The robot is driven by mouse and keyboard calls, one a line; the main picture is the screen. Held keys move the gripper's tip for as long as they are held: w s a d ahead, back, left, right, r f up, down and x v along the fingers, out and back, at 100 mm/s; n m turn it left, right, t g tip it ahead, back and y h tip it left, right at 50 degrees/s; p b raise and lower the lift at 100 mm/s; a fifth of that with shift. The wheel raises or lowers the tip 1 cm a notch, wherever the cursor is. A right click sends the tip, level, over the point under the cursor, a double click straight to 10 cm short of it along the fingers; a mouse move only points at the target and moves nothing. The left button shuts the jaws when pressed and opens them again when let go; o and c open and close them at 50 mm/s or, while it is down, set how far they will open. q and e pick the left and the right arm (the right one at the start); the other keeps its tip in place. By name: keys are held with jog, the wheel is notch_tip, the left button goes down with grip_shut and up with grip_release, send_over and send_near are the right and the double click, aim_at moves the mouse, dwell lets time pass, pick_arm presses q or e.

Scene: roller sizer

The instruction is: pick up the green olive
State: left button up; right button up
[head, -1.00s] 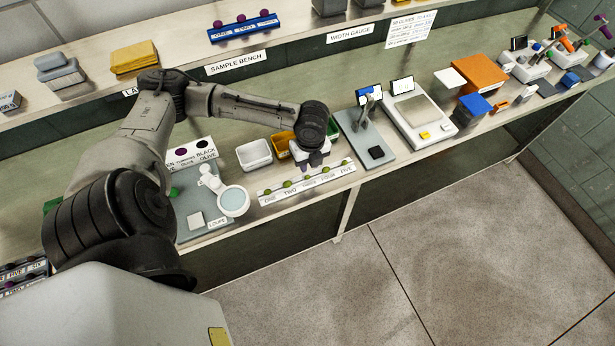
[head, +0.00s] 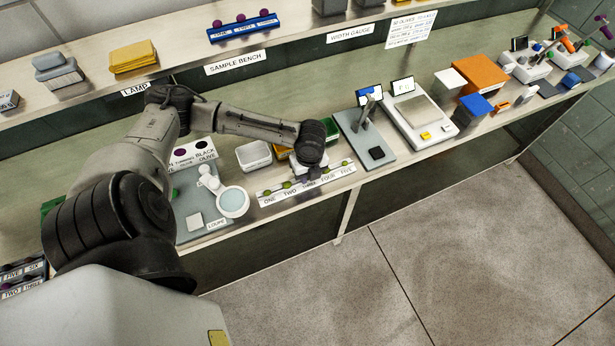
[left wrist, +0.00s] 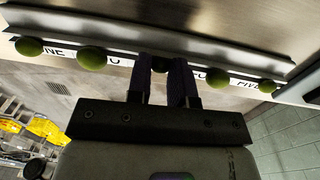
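A white rack (head: 270,200) labelled ONE to FIVE holds a row of green olives at the bench's front edge. In the left wrist view, green olives (left wrist: 92,57) sit on both sides of my left gripper (left wrist: 160,72). Its two dark fingers straddle the middle olive (left wrist: 160,63), at the THREE place, which looks dark in their shade. A gap shows between the fingers; I cannot tell whether they touch the olive. In the head view, my left gripper (head: 308,173) is low over the rack and its wrist hides the middle place. My right gripper is not in view.
A loupe (head: 232,202) on a grey board stands left of the rack. A white tub (head: 254,155) and a partly hidden yellow tub are behind it. A grey-based gauge (head: 365,135) and a scale (head: 418,115) stand to the right. A shelf runs along the back.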

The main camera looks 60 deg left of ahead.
pick_arm(q)
jog(key=shift+c, duration=0.9)
